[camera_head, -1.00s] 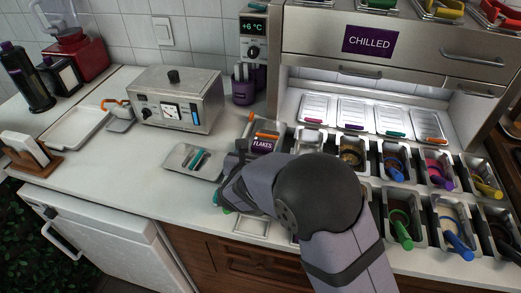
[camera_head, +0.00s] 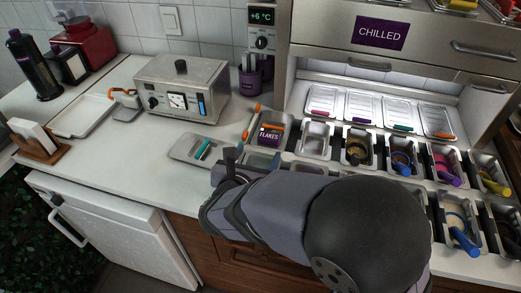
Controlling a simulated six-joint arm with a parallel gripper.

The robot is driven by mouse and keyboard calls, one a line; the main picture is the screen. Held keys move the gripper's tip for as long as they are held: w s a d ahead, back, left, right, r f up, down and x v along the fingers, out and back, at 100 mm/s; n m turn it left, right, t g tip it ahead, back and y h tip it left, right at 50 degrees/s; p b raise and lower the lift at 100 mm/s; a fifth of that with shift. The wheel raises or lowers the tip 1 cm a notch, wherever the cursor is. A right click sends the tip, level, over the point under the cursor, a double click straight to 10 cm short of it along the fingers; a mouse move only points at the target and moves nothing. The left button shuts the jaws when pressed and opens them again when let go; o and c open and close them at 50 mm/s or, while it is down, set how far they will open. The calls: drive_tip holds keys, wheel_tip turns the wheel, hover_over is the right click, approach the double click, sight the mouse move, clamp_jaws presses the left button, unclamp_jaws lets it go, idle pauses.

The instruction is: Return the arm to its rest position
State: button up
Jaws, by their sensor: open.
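My arm reaches in from the lower right of the head view, its large dark round joint in front and its grey links running left. My gripper (camera_head: 252,160) is at the far end of the arm, at the front edge of the counter. Its fingertips stand apart, and nothing shows between them. The container labelled FLAKES (camera_head: 270,131) is just behind the gripper. My arm hides part of the front containers.
Topping containers with coloured scoops, such as a blue scoop (camera_head: 463,240), fill the right side. A metal warmer box (camera_head: 181,88) stands behind the small tray. A chilled cabinet (camera_head: 380,34) rises at the back right. The counter's left front (camera_head: 120,160) is clear.

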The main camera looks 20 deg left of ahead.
drive_tip(key=shift+s+r, duration=0.2)
drive_tip(key=shift+s, duration=0.25)
drive_tip(key=s+d+r+m+g+h+p, duration=0.2)
drive_tip(key=d+r+m+g+h+p, duration=0.15)
drive_tip(key=d+m+p, duration=0.7)
drive_tip(key=s+d+r+m+g+h+p, duration=0.25)
drive_tip(key=d+m+g, duration=0.3)
drive_tip(key=d, duration=0.95)
drive_tip(key=s+d+r+m+g+y+p, duration=0.25)
drive_tip(key=s+r+m+p, duration=0.35)
drive_tip(key=m+p, duration=0.3)
drive_tip(key=s+d+r+m+g+y+p, duration=0.2)
drive_tip(key=s+r+m+y+p, duration=0.3)
drive_tip(key=m, duration=0.6)
drive_tip(key=shift+h, duration=0.75)
drive_tip(key=f+b, duration=0.4)
drive_tip(key=f, duration=0.1)
drive_tip(key=shift+s+f, duration=0.15)
drive_tip(key=shift+s, duration=0.15)
